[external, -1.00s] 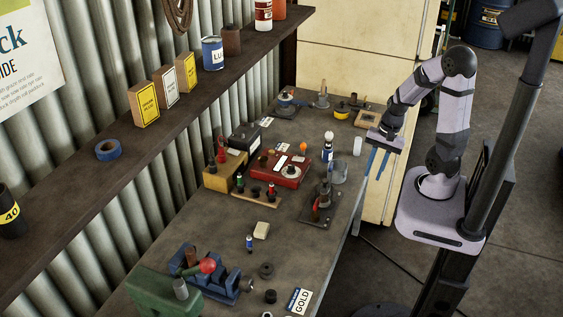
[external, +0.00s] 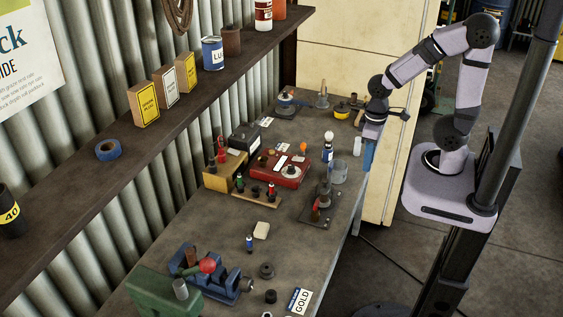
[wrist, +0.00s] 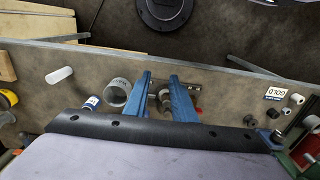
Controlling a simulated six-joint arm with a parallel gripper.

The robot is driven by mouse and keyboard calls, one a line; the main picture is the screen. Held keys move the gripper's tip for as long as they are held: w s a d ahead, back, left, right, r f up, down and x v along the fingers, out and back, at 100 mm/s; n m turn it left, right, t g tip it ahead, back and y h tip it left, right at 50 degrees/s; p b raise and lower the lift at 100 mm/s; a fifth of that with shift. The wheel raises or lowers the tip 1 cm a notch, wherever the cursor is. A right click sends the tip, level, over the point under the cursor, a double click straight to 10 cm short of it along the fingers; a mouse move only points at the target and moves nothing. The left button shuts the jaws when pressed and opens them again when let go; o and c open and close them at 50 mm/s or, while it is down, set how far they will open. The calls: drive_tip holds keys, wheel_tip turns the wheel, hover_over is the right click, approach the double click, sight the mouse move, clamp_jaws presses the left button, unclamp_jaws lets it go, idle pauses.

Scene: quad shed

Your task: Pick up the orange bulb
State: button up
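The orange bulb (external: 303,147) stands upright at the back right of the red box (external: 272,171) on the bench, in the external view. I cannot make it out in the wrist view. My gripper (external: 368,158) hangs at the bench's right edge, to the right of the bulb and apart from it. In the wrist view my gripper (wrist: 160,76) shows two blue fingers spread apart with nothing held between them.
Near the bulb stand a white-topped blue item (external: 328,147), a grey cup (external: 339,171) and a white cylinder (external: 357,146). A dark stand (external: 322,207) is in front. A long shelf (external: 165,124) runs along the left wall. The bench's middle front has bare room.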

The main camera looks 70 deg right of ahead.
drive_tip(key=w+d+f+m+t+b, duration=0.25)
drive_tip(key=w+d+m, duration=0.25)
drive_tip(key=d+m, duration=0.3)
drive_tip(key=w+d+f+m+t+y+b, duration=0.1)
drive_tip(key=w+d+m+b, duration=0.25)
drive_tip(key=d+m, duration=0.5)
drive_tip(key=w+d+f+m+t+b, duration=0.1)
drive_tip(key=w+d+m+t+b, duration=0.1)
drive_tip(key=w+d+m, duration=0.45)
drive_tip(key=w+d+f+m+t+y+b, duration=0.1)
drive_tip(key=f+m+b, duration=0.1)
drive_tip(key=f+b, duration=0.1)
drive_tip(key=w+f+m+t+y+b, duration=0.2)
drive_tip(key=f+b, duration=0.1)
drive_tip(key=b, duration=0.2)
drive_tip(key=w+d+f+m+t+y+b, duration=0.1)
drive_tip(key=w+f+m+t+y+b, duration=0.1)
drive_tip(key=b, duration=0.3)
drive_tip(key=shift+d+f+m, duration=0.3)
drive_tip(key=shift+f, duration=0.25)
drive_tip(key=shift+w+a+f+t+y+b, duration=0.1)
drive_tip(key=shift+w+a+t+y+b, duration=0.2)
drive_tip(key=shift+y+b, duration=0.35)
drive_tip(key=shift+w+t+y+b, duration=0.2)
drive_tip(key=shift+t+y+b, duration=0.05)
drive_tip(key=shift+b, duration=0.05)
